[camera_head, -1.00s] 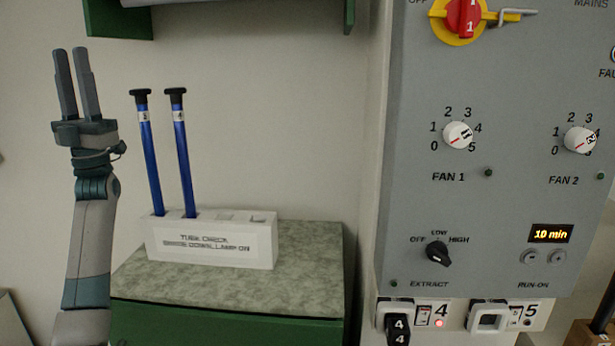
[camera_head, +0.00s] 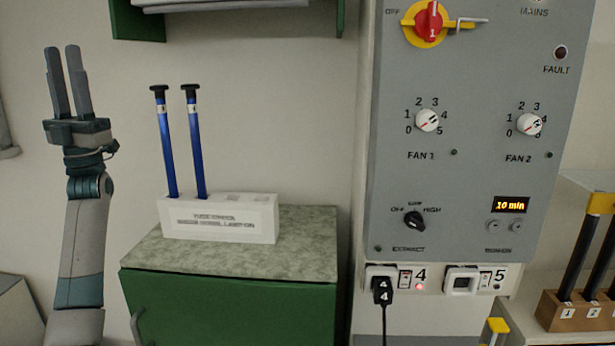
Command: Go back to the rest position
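My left gripper (camera_head: 64,82) is raised at the left of the head view, fingers pointing up. A narrow gap shows between its two fingers, and nothing is held there. It stands left of two blue rods with black caps, a left rod (camera_head: 170,150) and a right rod (camera_head: 196,150). Both rods stand upright, slightly tilted, in the two left places of a white labelled block (camera_head: 215,232). The two right places of the block look empty. My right gripper is not in view.
The block sits on a green cabinet (camera_head: 230,300) with a speckled top. A grey control panel (camera_head: 465,90) is on the right, with sockets and a black plug (camera_head: 382,290) below. A wooden rack (camera_head: 570,315) with black rods stands far right. A green shelf (camera_head: 135,25) hangs above.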

